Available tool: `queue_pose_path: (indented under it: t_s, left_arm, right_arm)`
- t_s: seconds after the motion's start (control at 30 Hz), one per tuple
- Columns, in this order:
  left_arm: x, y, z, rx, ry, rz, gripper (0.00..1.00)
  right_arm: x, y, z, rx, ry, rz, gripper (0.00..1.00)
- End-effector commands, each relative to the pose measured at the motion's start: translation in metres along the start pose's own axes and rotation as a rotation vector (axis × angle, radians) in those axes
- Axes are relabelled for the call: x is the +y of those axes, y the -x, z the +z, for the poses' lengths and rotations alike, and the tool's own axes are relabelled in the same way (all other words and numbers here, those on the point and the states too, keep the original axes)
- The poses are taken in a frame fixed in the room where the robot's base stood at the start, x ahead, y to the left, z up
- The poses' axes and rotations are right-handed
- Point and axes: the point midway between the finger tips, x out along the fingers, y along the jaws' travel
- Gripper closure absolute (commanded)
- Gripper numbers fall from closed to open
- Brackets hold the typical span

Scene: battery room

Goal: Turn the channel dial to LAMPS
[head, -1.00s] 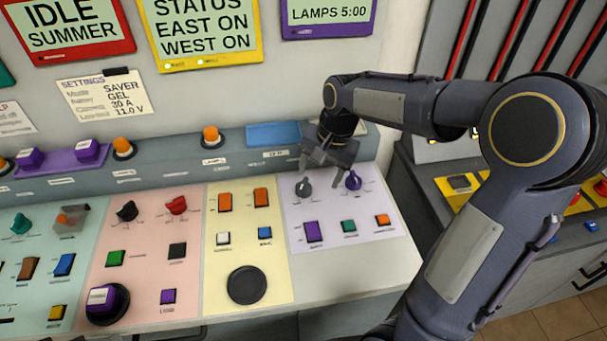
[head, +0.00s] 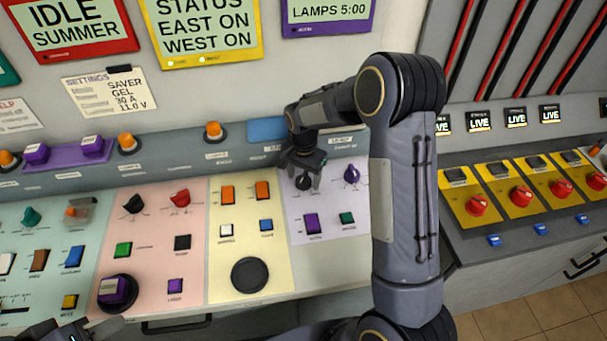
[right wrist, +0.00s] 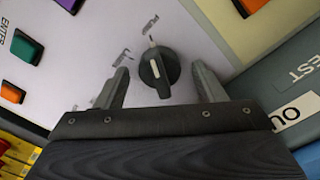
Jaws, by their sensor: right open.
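A dark grey dial (head: 305,182) with a white pointer mark is on the lilac panel (head: 328,234). My right gripper (head: 308,180) is open over it. In the right wrist view the dial (right wrist: 158,70) sits between the two spread fingers (right wrist: 161,78), with a gap on each side. Its white mark points to the top of that view, towards a small label. The labels around it are too blurred to read surely.
A purple-framed display (head: 328,12) above reads LAMPS 5:00. A purple button (head: 311,223) and a green button (head: 347,218) are below the dials. A raised ledge (head: 225,145) runs behind the panels. Red knobs on yellow plates (head: 521,195) stand at the right.

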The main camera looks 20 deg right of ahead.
Motion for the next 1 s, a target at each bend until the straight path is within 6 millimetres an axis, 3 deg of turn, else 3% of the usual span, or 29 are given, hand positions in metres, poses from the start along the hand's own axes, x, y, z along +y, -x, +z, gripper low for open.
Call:
queue_pose_path:
  t_s: [0.3,0.67,1.0]
  left_arm:
    - [0.0002,0.0005,-0.0002,0.000,0.000,0.000,0.64]
    - [0.0002,0.0005,-0.0003,0.000,0.000,0.000,0.64]
    - [-0.0016,-0.0035,0.0018,0.000,0.000,0.000,0.64]
  right_arm:
    - [0.0001,-0.0042,0.0002,-0.001,0.000,0.000,0.37]
    - [0.0001,-0.0038,0.0002,-0.001,0.001,-0.001,0.82]
    - [-0.0001,-0.0046,0.0002,-0.001,0.059,-0.001,0.82]
